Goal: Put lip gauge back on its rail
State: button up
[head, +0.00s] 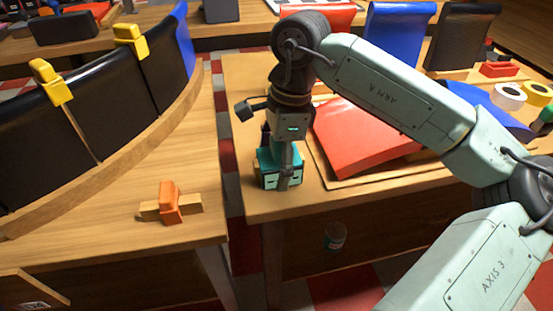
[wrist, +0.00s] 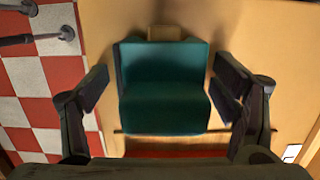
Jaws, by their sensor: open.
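A teal stepped block (head: 266,158) sits near the front left corner of the right table, directly below my gripper (head: 284,165). In the wrist view the teal block (wrist: 163,85) lies between the two open fingers, with a gap on each side. A short piece of wood (wrist: 165,33) shows at its far edge. An orange piece (head: 169,202) sits across a short wooden rail (head: 190,208) on the left table. Yellow clips (head: 131,38) sit on the rim of the black curved panels. I cannot tell for certain which of these pieces is the lip gauge.
The curved black panel wall (head: 100,85) stands on the left table (head: 110,220). A gap over the checkered floor separates the tables. A red wedge (head: 365,138) lies on a board right of my gripper. Tape rolls (head: 508,95) stand farther right.

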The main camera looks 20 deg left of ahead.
jog(key=r, duration=0.4)
jog(key=d+r, duration=0.1)
jog(key=r, duration=0.3)
jog(key=w+r, duration=0.1)
jog(key=r, duration=0.3)
jog(key=shift+d, duration=0.25)
